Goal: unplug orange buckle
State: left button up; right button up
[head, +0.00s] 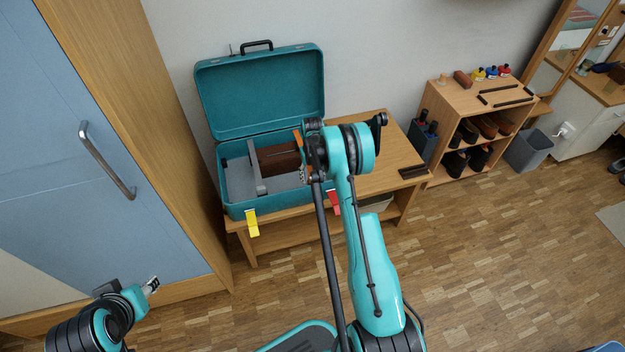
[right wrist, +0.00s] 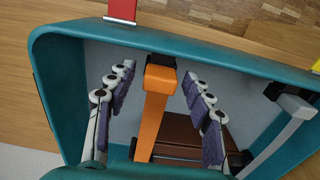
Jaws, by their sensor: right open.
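The orange buckle (right wrist: 160,78) and its orange strap (right wrist: 152,125) stand inside the open teal suitcase (head: 240,207), near the front wall. A black part shows at the buckle's top end in the right wrist view. My right gripper (right wrist: 158,86) is open, with one finger on each side of the buckle and a visible gap on both sides. In the head view, my right arm hides most of this gripper and the buckle; a bit of orange (head: 297,138) shows beside the wrist. My left gripper (head: 151,285) is low at the left, away from the suitcase, its fingers too small to judge.
A grey strap (head: 256,168) and a brown item (head: 277,160) are in the suitcase. Yellow (head: 252,223) and red (head: 334,202) tags hang at its front. The suitcase lies on a wooden bench (head: 385,150). A blue wardrobe (head: 85,200) stands left, a shoe shelf (head: 448,118) right.

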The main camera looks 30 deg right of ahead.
aim_at(313, 175)
dwell(0.3)
grip_shut()
jog(key=shift+r, duration=0.15)
jog(key=shift+r+p, duration=1.35)
jog(key=shift+r, duration=1.5)
